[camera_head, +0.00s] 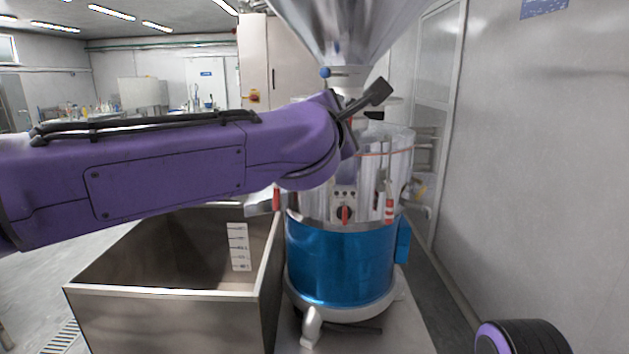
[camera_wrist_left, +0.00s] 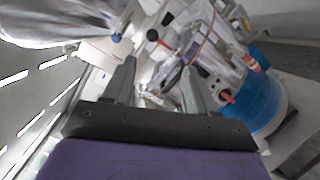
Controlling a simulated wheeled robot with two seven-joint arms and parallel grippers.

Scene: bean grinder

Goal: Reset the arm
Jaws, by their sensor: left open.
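My left arm (camera_head: 180,165) is purple and reaches in from the left across the head view, at the height of the grinder's upper part. Its left gripper (camera_wrist_left: 158,72) is open and empty in the left wrist view, with two grey fingers spread apart. The fingers point toward the bean grinder (camera_head: 340,262), which has a blue lower drum, clear upper covers and a steel hopper (camera_head: 345,30). Beyond the fingertips the wrist view shows a black-knobbed lever (camera_wrist_left: 153,35); I cannot tell its distance. The arm hides part of the grinder in the head view. My right gripper is not in view.
An open steel bin (camera_head: 165,292) stands left of the grinder, below my arm. A grey wall (camera_head: 540,170) runs along the right side. A steel cabinet (camera_head: 285,60) stands behind the grinder. Floor shows to the left of the bin.

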